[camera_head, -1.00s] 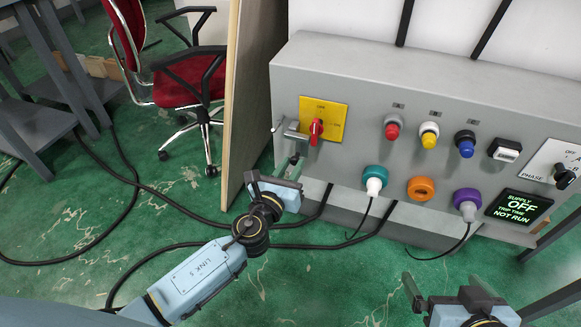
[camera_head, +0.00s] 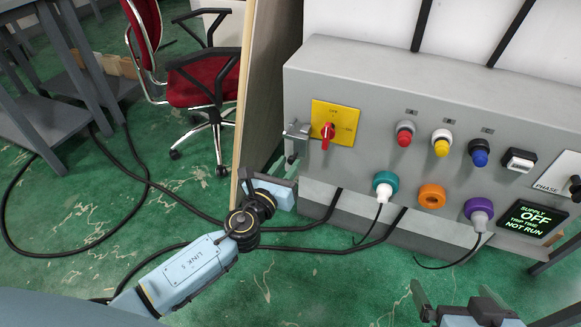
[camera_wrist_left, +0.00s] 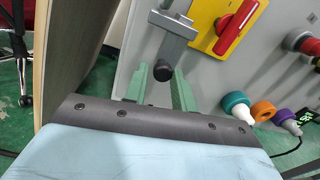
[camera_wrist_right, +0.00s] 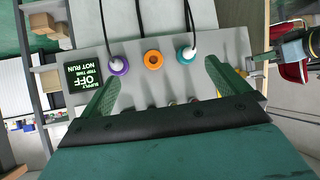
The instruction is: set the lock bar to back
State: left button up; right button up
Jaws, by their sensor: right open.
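The lock bar is a grey metal bar (camera_head: 297,130) at the left edge of the grey panel, beside the yellow plate (camera_head: 345,112) with its red rotary switch (camera_head: 327,131). In the left wrist view, the bar (camera_wrist_left: 172,24) ends in a dark round knob (camera_wrist_left: 162,70). My left gripper (camera_head: 289,160) is just below the bar. In its wrist view, its fingers (camera_wrist_left: 162,84) are apart, with the knob in line with the gap; contact is not clear. My right gripper (camera_head: 455,297) is open and empty below the panel's right part; its fingers also show in its wrist view (camera_wrist_right: 160,80).
The panel (camera_head: 400,80) carries coloured buttons, teal (camera_head: 385,183), orange (camera_head: 431,196) and purple (camera_head: 478,210) sockets, and a display (camera_head: 526,220) reading supply OFF, NOT RUN. A wooden partition (camera_head: 262,90) stands close left of the bar. Black cables (camera_head: 150,190) lie on the green floor.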

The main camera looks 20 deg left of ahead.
pick_arm(q)
jog(key=o, duration=0.3)
jog(key=shift+a, duration=0.2)
jog(key=shift+o, duration=0.2)
jog(key=shift+d, duration=0.1)
jog(key=s+a, duration=0.1)
jog(key=s, duration=1.2)
jog(key=shift+s+a, duration=0.15)
jog(key=shift+a, duration=0.05)
pick_arm(e)
jog(key=shift+s+d+f+g, duration=0.1)
jog(key=shift+s+f+g, duration=0.2)
jog(key=shift+s+f, duration=0.1)
jog(key=shift+w+r, duration=0.1)
jog(key=shift+w, duration=0.05)
